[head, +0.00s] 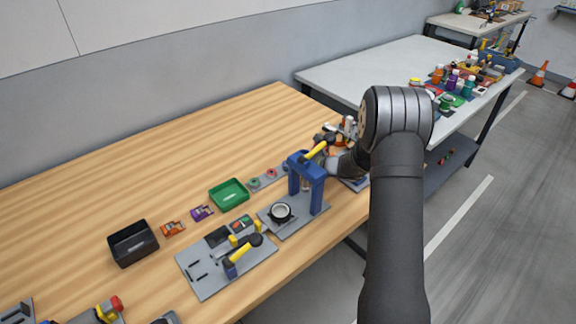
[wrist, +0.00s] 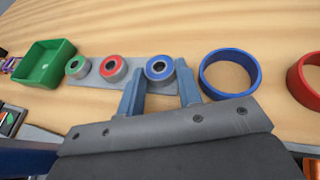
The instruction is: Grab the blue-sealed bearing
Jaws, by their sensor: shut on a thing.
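The blue-sealed bearing (wrist: 159,68) is a steel ring with a blue face and a dark bore. In the wrist view it sits between the two fingers of my gripper (wrist: 160,76), which is shut on it. It is at the right end of a grey strip (wrist: 83,80); I cannot tell whether it still touches the strip. A red-sealed bearing (wrist: 113,68) and a green-sealed bearing (wrist: 77,66) stand to its left on the strip. In the head view the blue-sealed bearing and my fingertips are hidden behind the blue press (head: 307,172).
A blue ring (wrist: 230,74) and a red ring (wrist: 312,78) lie to the right. A green bin (head: 229,194) stands left of the strip, a black bin (head: 133,243) farther left. The blue press stands close in front of my wrist. The wooden bench's back is clear.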

